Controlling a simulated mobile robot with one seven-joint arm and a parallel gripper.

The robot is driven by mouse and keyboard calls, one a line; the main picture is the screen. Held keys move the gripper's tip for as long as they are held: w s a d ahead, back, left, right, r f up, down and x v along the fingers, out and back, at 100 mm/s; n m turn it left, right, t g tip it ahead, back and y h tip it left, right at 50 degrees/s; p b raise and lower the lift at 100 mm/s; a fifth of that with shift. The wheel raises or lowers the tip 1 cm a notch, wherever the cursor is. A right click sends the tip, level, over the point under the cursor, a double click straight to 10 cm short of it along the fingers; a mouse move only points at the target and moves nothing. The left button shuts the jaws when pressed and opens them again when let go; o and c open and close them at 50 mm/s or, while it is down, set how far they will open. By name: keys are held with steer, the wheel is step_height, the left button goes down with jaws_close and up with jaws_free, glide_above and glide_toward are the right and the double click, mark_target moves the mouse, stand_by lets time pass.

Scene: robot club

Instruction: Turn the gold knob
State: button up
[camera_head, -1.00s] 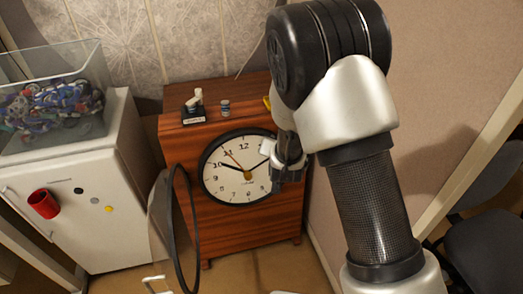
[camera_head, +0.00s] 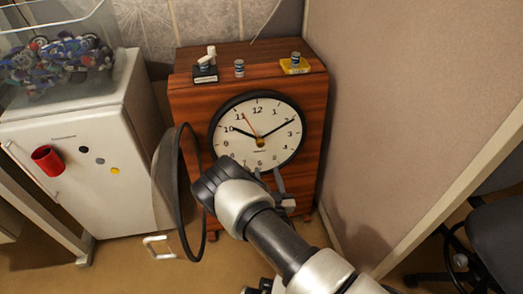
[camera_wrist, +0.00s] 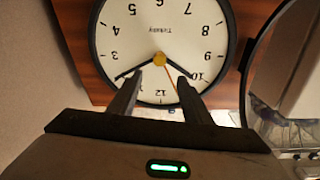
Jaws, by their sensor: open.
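The gold knob (camera_head: 260,142) is at the centre of a round white clock face (camera_head: 238,152) with a black rim. In the wrist view the clock appears upside down, with the gold knob (camera_wrist: 159,59) just beyond the fingertips. My gripper (camera_head: 266,172) is in front of the lower part of the clock, below the knob. In the wrist view my gripper (camera_wrist: 159,74) is open and empty, its two fingers to either side of the knob's line. I cannot tell how far the fingertips are from the face.
The clock's round cover (camera_head: 178,192) stands swung open at the left. The wooden cabinet (camera_head: 316,120) carries small items, including a yellow block (camera_head: 294,70), on top. A white fridge (camera_head: 60,200) stands left; a wall (camera_head: 390,110) is close on the right.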

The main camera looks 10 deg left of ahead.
mark_target(261, 145)
steer(key=b+x, duration=0.2)
steer(key=x, duration=1.1)
steer(key=shift+w+b, duration=0.15)
steer(key=shift+b, duration=0.15)
steer(key=c, duration=1)
steer(key=shift+c, duration=0.2)
steer(key=shift+m, duration=0.4)
